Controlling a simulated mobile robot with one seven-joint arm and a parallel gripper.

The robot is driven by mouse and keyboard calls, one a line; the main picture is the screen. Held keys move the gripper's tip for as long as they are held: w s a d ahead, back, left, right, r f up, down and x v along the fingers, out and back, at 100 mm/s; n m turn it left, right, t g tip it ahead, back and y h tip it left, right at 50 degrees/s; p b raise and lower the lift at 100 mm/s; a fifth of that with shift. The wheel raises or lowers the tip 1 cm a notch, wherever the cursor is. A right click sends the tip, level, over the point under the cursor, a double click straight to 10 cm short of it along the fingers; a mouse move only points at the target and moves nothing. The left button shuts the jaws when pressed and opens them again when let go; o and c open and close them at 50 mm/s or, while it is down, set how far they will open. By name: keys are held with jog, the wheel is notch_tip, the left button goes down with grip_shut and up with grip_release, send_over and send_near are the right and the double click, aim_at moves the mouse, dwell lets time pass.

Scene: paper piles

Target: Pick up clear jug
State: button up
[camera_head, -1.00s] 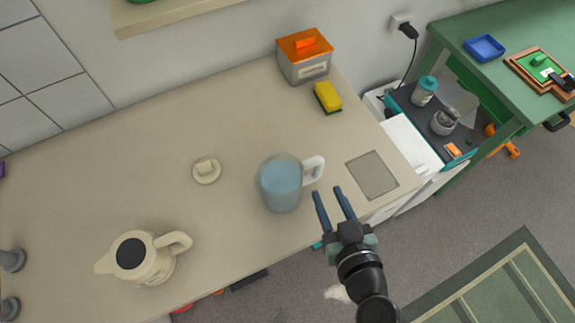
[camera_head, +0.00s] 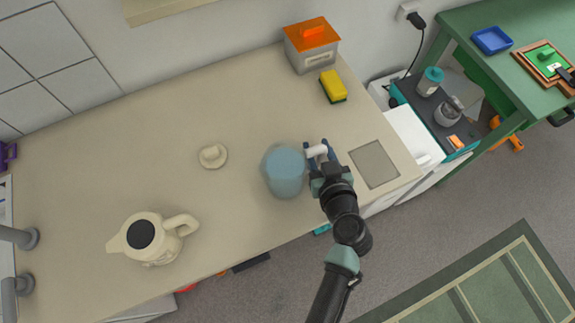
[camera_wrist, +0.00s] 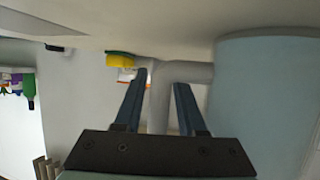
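The clear jug (camera_head: 284,172) stands upright on the counter and looks bluish, with a pale handle on its right side. In the wrist view the jug's body (camera_wrist: 262,95) fills the right side, and its handle (camera_wrist: 161,98) rises between my fingers. My gripper (camera_head: 318,146) is at the handle, with one finger on each side of it. The fingers are apart, and a narrow gap seems to show beside the handle in the wrist view, so it does not look clamped.
A cream kettle (camera_head: 155,238) stands at the left front and a small round lid (camera_head: 213,156) lies left of the jug. A yellow sponge (camera_head: 333,86) and an orange-lidded box (camera_head: 312,47) are at the back. A grey square plate (camera_head: 375,164) lies right of my gripper.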

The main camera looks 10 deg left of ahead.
grip_shut()
jog(key=shift+w+r, duration=0.1)
dwell(1.3)
